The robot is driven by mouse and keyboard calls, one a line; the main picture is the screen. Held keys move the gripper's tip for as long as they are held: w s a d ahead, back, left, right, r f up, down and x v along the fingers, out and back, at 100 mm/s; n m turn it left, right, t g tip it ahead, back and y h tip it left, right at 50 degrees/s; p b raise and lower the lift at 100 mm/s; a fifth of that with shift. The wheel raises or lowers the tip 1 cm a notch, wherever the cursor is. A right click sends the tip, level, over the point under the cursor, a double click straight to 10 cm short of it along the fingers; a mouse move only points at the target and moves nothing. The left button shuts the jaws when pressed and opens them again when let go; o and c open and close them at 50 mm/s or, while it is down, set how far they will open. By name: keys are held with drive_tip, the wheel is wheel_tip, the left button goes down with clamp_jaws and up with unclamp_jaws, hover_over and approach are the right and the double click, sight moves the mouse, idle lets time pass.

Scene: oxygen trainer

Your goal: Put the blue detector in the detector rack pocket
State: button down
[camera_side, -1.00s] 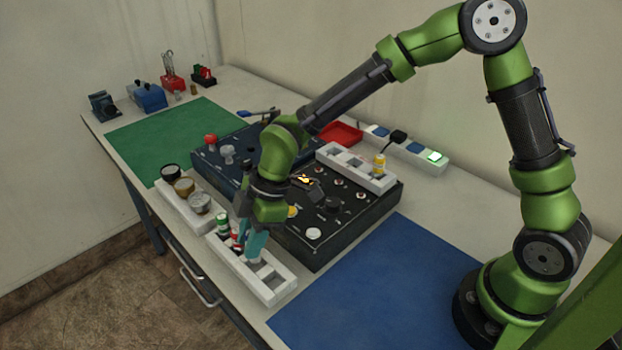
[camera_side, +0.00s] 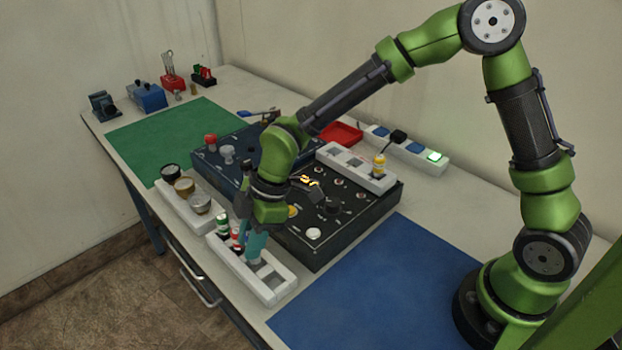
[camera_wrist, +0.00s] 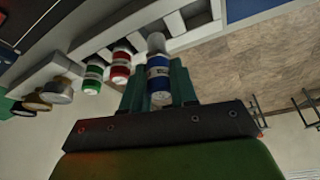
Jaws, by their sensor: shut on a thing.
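The blue detector (camera_wrist: 159,75) is between the two teal fingers of my gripper (camera_wrist: 160,88) in the wrist view, with its pale end towards the white detector rack (camera_wrist: 97,42). My gripper (camera_side: 255,247) is shut on it and points down over the rack (camera_side: 272,293) in the side view, where the fingers hide the detector. A green detector (camera_wrist: 93,76) and a red detector (camera_wrist: 121,66) stand in the rack beside the blue one. Empty pockets show on the other side. I cannot tell how far the blue detector is inside a pocket.
A black panel box (camera_side: 310,250) stands close behind the rack. A white holder with several round jars (camera_side: 185,187) is to its left. A blue mat (camera_side: 375,300) lies clear at the right. The table's front edge is close to the rack.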

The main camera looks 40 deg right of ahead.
drive_tip(key=shift+f, duration=0.3)
drive_tip(key=shift+f, duration=1.35)
drive_tip(key=c, duration=0.8)
unclamp_jaws()
drive_tip(key=v, duration=1.6)
drive_tip(key=s+d+r+m+t+h, duration=0.1)
drive_tip(key=s+d+r+m+t, duration=0.2)
drive_tip(key=s+d+m, duration=0.4)
drive_tip(key=s+d+r+m+t+h, duration=0.1)
drive_tip(key=s+d+r+m+t, duration=0.1)
drive_tip(key=s+d+m, duration=0.5)
drive_tip(key=d+m+t, duration=0.1)
drive_tip(key=m, duration=0.3)
drive_tip(key=shift+r+m, duration=0.3)
drive_tip(key=shift+r, duration=0.05)
